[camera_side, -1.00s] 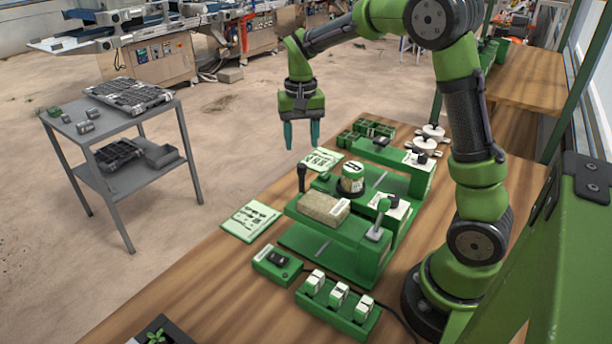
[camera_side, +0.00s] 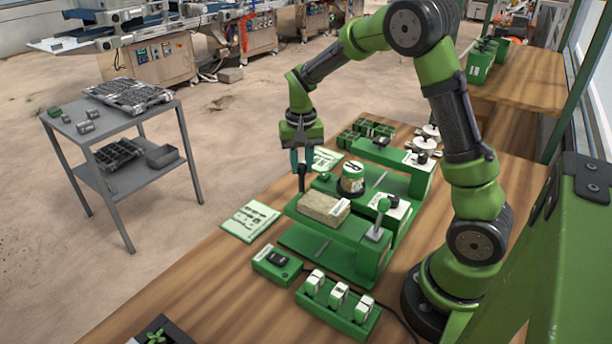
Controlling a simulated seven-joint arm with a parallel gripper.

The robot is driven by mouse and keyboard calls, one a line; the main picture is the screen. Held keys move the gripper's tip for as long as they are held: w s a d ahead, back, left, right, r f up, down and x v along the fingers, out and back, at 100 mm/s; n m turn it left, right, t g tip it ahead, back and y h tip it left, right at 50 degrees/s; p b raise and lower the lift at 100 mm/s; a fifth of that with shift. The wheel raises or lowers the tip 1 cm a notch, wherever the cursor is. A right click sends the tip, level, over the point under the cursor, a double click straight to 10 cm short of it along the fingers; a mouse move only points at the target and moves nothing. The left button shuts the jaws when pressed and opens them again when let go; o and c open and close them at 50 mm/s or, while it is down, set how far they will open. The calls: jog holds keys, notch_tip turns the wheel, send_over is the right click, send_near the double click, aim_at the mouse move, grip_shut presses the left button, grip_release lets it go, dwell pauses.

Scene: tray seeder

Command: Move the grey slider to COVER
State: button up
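My gripper (camera_side: 302,160) points down at the back left end of the green seeder (camera_side: 345,238). Its two teal fingers are close together around the top of a dark upright handle (camera_side: 302,184), with no clear gap on either side. Whether this handle belongs to the grey slider cannot be told. I cannot read any COVER mark at this size.
A tan block (camera_side: 324,208) and a round labelled jar (camera_side: 352,178) sit on the seeder near my gripper. Printed cards (camera_side: 250,221) lie to the left. A switch box (camera_side: 277,264) and a rack of white-topped pieces (camera_side: 339,309) stand in front. Bare table shows at the lower left.

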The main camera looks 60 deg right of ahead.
grip_shut()
jog(key=a, duration=1)
jog(key=shift+a, duration=0.35)
jog(key=shift+o, duration=2.2)
grip_release()
jog(key=shift+o, duration=1.2)
jog(key=shift+d, duration=0.1)
notch_tip(320, 180, up, 17)
